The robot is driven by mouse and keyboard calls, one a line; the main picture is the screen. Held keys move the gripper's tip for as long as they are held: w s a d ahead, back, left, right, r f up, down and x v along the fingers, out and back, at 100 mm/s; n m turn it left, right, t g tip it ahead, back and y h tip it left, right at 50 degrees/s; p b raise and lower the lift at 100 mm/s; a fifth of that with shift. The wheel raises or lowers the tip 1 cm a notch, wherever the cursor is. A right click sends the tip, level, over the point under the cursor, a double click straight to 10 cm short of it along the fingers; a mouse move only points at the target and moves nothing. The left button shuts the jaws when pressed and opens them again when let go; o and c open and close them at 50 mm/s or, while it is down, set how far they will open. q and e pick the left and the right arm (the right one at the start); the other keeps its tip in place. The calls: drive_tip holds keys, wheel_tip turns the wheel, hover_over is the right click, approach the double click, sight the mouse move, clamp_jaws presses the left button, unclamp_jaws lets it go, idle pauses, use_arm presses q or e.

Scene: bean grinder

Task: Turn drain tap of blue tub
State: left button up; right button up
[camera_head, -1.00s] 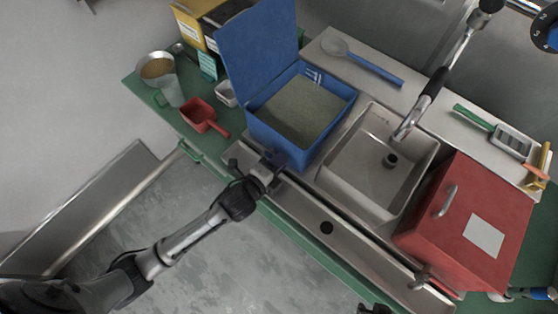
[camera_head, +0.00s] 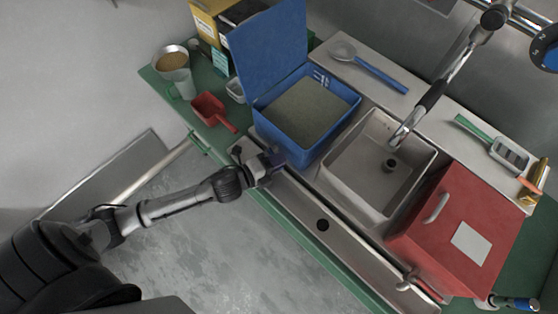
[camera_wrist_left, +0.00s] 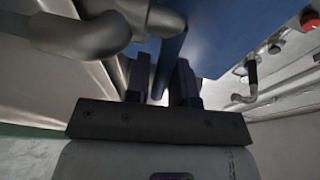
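The blue tub (camera_head: 285,137) stands on the counter, left of the sink, with its lid raised and grey-green granular stuff inside. My left gripper (camera_head: 272,161) is low at the tub's front side, in front of its near corner. In the left wrist view, my left gripper's two dark fingers (camera_wrist_left: 162,84) are apart, with a narrow blue bar (camera_wrist_left: 168,58), seemingly the drain tap's lever, between them. A light gap shows beside the bar, and I cannot tell whether either finger touches it. A grey bent pipe (camera_wrist_left: 88,30) is close at the left.
The steel sink (camera_head: 340,178) and faucet (camera_head: 430,96) are right of the tub, then a red box (camera_head: 440,245). A red scoop (camera_head: 210,108) and metal bowl (camera_head: 172,60) stand left. A steel ledge (camera_head: 300,208) runs along the counter front.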

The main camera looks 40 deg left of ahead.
use_arm(q)
drive_tip(key=shift+o, duration=1.3)
drive_tip(key=v, duration=1.3)
drive_tip(key=shift+s+r+p, duration=0.2)
drive_tip(key=shift+s+p, duration=0.15)
